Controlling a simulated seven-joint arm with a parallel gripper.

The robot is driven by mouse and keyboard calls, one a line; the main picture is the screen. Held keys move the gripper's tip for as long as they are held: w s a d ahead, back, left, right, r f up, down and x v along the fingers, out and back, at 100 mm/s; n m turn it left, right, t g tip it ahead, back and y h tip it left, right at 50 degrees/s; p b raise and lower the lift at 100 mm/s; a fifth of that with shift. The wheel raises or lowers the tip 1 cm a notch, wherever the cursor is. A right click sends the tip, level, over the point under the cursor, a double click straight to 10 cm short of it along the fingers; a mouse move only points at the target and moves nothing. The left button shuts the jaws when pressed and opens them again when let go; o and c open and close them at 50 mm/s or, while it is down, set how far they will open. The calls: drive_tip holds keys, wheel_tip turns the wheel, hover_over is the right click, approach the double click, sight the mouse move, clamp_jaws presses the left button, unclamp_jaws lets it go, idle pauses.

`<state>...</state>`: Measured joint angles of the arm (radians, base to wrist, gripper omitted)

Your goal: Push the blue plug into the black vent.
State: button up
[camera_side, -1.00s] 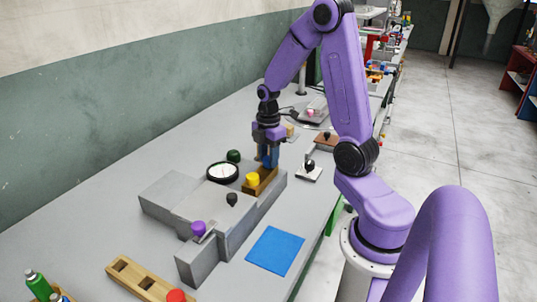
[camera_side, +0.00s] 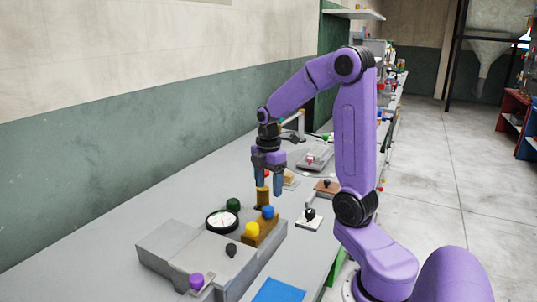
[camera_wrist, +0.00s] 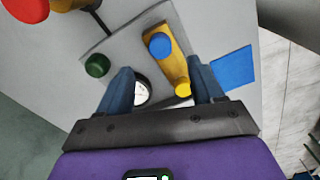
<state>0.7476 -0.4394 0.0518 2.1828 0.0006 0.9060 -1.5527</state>
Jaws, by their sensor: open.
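The blue plug (camera_side: 268,212) stands on a wooden block (camera_side: 262,235) on the grey fixture, beside a yellow plug (camera_side: 252,229). In the wrist view the blue plug (camera_wrist: 160,44) shows ahead between my fingers. My gripper (camera_side: 268,188) is open and empty, pointing down, above and behind the plug in the side view. Its fingers (camera_wrist: 161,65) stand apart in the wrist view. A small black knob-like piece (camera_side: 231,250) sits on the grey fixture; I cannot tell whether it is the black vent, and no clear vent opening shows.
A round white dial (camera_side: 221,220) and a dark green knob (camera_side: 233,204) are beside the block. A purple knob (camera_side: 196,281) is at the fixture's near end. A brown post (camera_side: 263,197) stands behind the block. A blue mat (camera_side: 278,291) lies on free table.

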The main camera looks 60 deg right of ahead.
wheel_tip(320, 180, up, 10)
idle(0.3)
drive_tip(key=shift+a+f, duration=0.1)
drive_tip(key=shift+f, duration=0.05)
